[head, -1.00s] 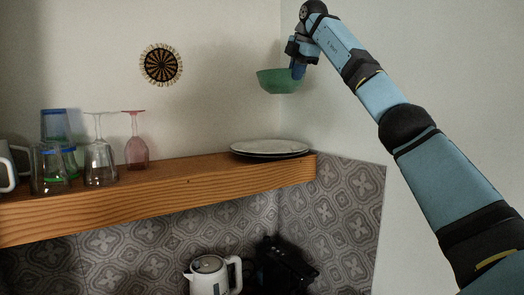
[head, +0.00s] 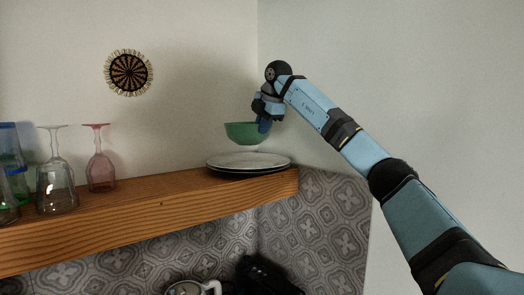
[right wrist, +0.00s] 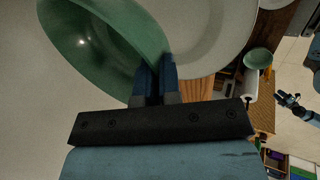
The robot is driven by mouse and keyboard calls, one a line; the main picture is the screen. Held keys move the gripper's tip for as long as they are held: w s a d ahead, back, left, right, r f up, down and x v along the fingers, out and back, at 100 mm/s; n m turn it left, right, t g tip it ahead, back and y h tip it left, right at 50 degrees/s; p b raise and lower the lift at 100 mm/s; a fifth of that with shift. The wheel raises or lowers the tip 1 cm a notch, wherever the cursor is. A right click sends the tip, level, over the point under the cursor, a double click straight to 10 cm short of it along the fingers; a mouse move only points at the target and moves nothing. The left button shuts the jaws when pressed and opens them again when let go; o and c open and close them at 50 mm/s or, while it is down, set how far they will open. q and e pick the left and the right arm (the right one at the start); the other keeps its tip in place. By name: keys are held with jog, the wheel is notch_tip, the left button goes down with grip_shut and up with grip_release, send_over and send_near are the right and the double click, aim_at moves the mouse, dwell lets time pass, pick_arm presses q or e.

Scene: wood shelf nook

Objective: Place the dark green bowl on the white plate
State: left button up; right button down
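The dark green bowl (head: 243,133) hangs upright just above the white plate (head: 248,161), with a small gap between them in the head view. My right gripper (head: 264,123) is shut on the bowl's right rim. In the right wrist view, the blue fingertips (right wrist: 154,82) pinch the rim of the bowl (right wrist: 95,45), and the plate (right wrist: 212,35) shows beyond it. The plate lies on a darker plate at the right end of the wooden shelf. My left gripper (right wrist: 288,99) shows small at the right of the right wrist view; its opening is too small to judge.
Upturned glasses, one clear (head: 57,175) and one pink (head: 100,160), stand left on the shelf (head: 150,215). A round wall ornament (head: 128,72) hangs above. A kettle (head: 190,288) is below. Another green bowl (right wrist: 258,58) shows in the right wrist view.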

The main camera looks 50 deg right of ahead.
aim_at(263, 136)
notch_tip(263, 136, down, 3)
jog(key=shift+s+a+f, duration=0.1)
notch_tip(263, 136, down, 4)
jog(key=shift+r+p, duration=0.25)
jog(key=shift+p, duration=0.2)
jog(key=shift+f, duration=0.25)
jog(key=shift+r, duration=0.1)
jog(key=c, duration=1.3)
grip_release()
jog(key=shift+a, duration=0.1)
pick_arm(q)
jog(key=shift+w+r+n, duration=0.2)
jog(key=shift+r+n, duration=0.05)
jog(key=shift+n, duration=0.05)
